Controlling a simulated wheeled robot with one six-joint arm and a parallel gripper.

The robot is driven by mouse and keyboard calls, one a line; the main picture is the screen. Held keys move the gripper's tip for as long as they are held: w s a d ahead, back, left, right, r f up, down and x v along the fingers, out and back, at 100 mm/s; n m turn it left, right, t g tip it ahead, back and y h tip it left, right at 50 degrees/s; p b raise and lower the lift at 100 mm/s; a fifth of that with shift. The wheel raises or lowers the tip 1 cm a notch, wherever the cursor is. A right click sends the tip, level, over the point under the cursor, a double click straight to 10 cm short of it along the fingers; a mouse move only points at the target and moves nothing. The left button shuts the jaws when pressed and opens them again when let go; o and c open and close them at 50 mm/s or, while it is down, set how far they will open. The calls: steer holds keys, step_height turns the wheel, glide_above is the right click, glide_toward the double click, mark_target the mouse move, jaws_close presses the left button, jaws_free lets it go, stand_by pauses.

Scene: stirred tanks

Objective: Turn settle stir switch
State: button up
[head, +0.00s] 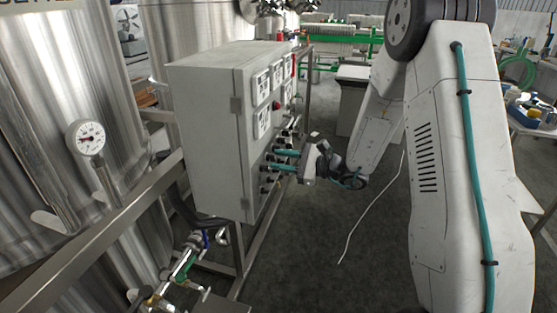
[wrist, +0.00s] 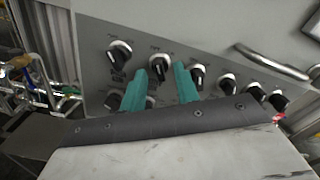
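A row of black rotary switches runs across the grey control cabinet (head: 210,130). In the wrist view, one switch (wrist: 159,64) shows between the tips of my two teal fingers. My gripper (head: 272,159) points at the cabinet face; it also shows in the wrist view (wrist: 160,72). Its fingers are apart, one on each side of that switch; I cannot tell whether they touch it. Another switch (wrist: 119,53) is to the left, and one (wrist: 198,75) lies just right of the right finger. The labels are too small to read, so I cannot tell which is the settle stir switch.
Several more switches (wrist: 229,84) continue to the right, with others partly hidden below the fingers. A metal handle (wrist: 270,62) sits above them. A steel tank (head: 60,120) with a gauge (head: 86,137) and pipe rail stands left. The floor (head: 310,240) is open apart from a white cable.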

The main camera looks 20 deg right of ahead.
steer(key=shift+w+a, duration=0.35)
steer(key=shift+a, duration=0.15)
steer(key=shift+c, duration=0.3)
jaws_close()
steer(key=shift+m, duration=0.3)
steer(key=m, duration=1.1)
steer(key=shift+m, duration=0.3)
